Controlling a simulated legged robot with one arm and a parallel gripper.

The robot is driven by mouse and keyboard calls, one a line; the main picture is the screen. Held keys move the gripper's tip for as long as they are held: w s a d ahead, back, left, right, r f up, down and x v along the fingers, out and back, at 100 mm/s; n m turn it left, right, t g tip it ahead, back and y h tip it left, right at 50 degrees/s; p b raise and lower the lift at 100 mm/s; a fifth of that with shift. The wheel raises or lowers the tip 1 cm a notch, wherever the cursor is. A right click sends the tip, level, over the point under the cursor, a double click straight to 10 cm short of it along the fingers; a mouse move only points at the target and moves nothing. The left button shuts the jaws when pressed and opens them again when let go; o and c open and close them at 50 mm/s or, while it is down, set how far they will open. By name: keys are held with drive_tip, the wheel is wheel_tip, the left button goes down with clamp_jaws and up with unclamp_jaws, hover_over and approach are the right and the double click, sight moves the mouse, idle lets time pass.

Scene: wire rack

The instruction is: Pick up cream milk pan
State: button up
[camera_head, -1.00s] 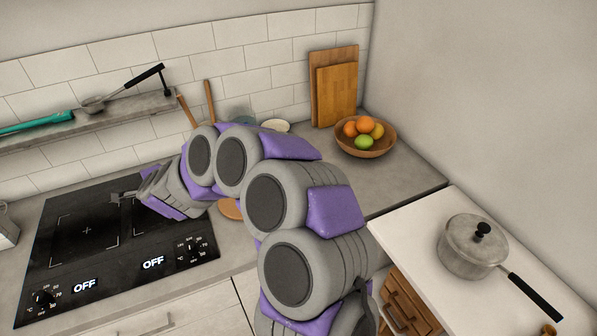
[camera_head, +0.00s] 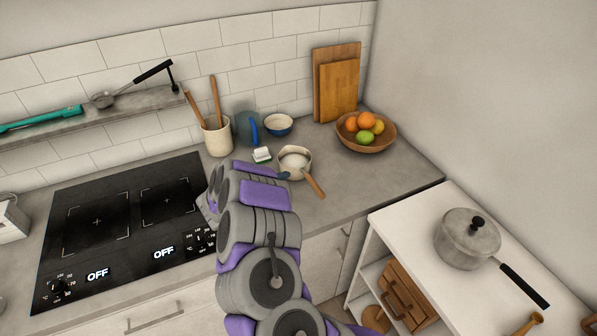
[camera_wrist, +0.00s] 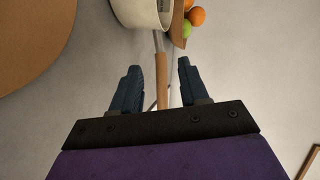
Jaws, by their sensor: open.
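The cream milk pan (camera_head: 295,163) stands on the grey counter, its wooden handle (camera_head: 314,186) pointing toward the front right. In the wrist view the cream pan (camera_wrist: 143,12) is at the top, cut off by the frame edge. Its wooden handle (camera_wrist: 162,78) runs down between my gripper's dark blue fingers. My gripper (camera_wrist: 158,72) is open, one finger on each side of the handle in the picture, with no clear contact; the height gap cannot be told. In the head view my gripper (camera_head: 285,175) is mostly hidden by my arm, just left of the handle.
Behind the pan are a sponge (camera_head: 262,155), a blue mug (camera_head: 248,128), a bowl (camera_head: 278,124) and a utensil crock (camera_head: 217,137). A fruit bowl (camera_head: 368,142) stands to the right. The hob (camera_head: 120,220) is left. A lidded pot (camera_head: 467,240) sits on the white cabinet.

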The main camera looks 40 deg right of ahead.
approach(309, 171)
drive_tip(key=s+d+r, duration=0.1)
drive_tip(key=d+r, duration=0.1)
drive_tip(key=shift+s+d+r, duration=0.2)
drive_tip(key=shift+s+d, duration=0.05)
drive_tip(key=shift+s, duration=0.1)
drive_tip(key=shift+d+f+b, duration=0.4)
drive_tip(key=shift+d+b, duration=0.1)
drive_tip(key=shift+d, duration=0.2)
drive_tip(key=shift+x, duration=1.5)
drive_tip(key=shift+d, duration=0.2)
drive_tip(key=shift+c, duration=1)
drive_tip(key=shift+a+r, duration=0.2)
drive_tip(key=shift+a, duration=0.4)
drive_tip(key=c, duration=0.6)
clamp_jaws()
drive_tip(key=shift+d+f, duration=0.15)
drive_tip(key=shift+d, duration=0.1)
